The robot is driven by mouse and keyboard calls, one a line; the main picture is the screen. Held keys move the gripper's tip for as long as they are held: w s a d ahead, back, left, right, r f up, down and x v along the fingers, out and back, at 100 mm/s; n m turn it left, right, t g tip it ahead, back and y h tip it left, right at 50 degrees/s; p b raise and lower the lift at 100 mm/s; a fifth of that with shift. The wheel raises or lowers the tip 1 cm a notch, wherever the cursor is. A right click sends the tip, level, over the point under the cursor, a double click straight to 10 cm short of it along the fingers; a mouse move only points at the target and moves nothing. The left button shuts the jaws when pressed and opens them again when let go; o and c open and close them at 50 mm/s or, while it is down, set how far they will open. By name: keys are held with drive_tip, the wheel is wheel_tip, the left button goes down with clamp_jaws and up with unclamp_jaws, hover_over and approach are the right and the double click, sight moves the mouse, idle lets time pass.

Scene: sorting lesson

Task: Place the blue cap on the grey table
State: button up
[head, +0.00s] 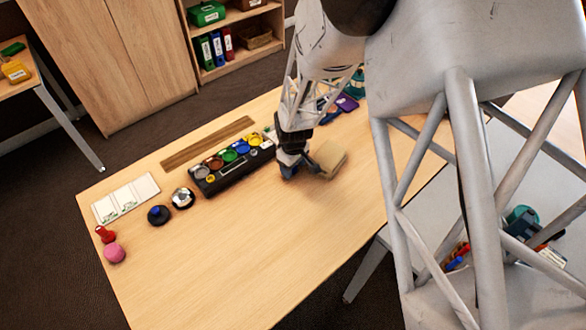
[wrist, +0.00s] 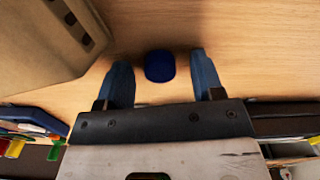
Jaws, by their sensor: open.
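The blue cap (wrist: 160,66) is on the wooden table between the two fingertips of my gripper (wrist: 160,76) in the wrist view. A gap shows on each side of it, so the open fingers are not closed on it. In the head view my gripper (head: 292,170) is low over the wooden table, beside a tan box; I cannot make out the cap there. The grey table (head: 548,300) is at the lower right of the head view, partly hidden behind my own frame.
The tan box (head: 330,156) stands close to my gripper; it also shows in the wrist view (wrist: 45,45). A black tray of coloured cups (head: 232,165) is to the left. The wooden table's front (head: 255,260) is clear. Several items lie on the grey table.

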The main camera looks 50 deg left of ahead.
sight(294, 169)
drive_tip(key=c, duration=1)
drive_tip(key=shift+c, duration=0.5)
drive_tip(key=shift+r, duration=0.2)
drive_tip(key=shift+r, duration=0.95)
drive_tip(key=shift+s+d+r, duration=0.2)
drive_tip(key=shift+d+r, duration=0.15)
drive_tip(key=shift+r, duration=0.35)
drive_tip(key=s+d, duration=0.2)
drive_tip(key=d, duration=0.2)
drive_tip(key=s+d+r, duration=0.1)
drive_tip(key=s+d, duration=0.1)
drive_tip(key=d, duration=0.3)
drive_tip(key=s+d, duration=0.3)
drive_tip(key=d, duration=0.1)
drive_tip(key=shift+s+d+r, duration=0.1)
drive_tip(key=shift+d+r, duration=0.05)
drive_tip(key=shift+r, duration=0.05)
drive_tip(key=shift+w, duration=0.2)
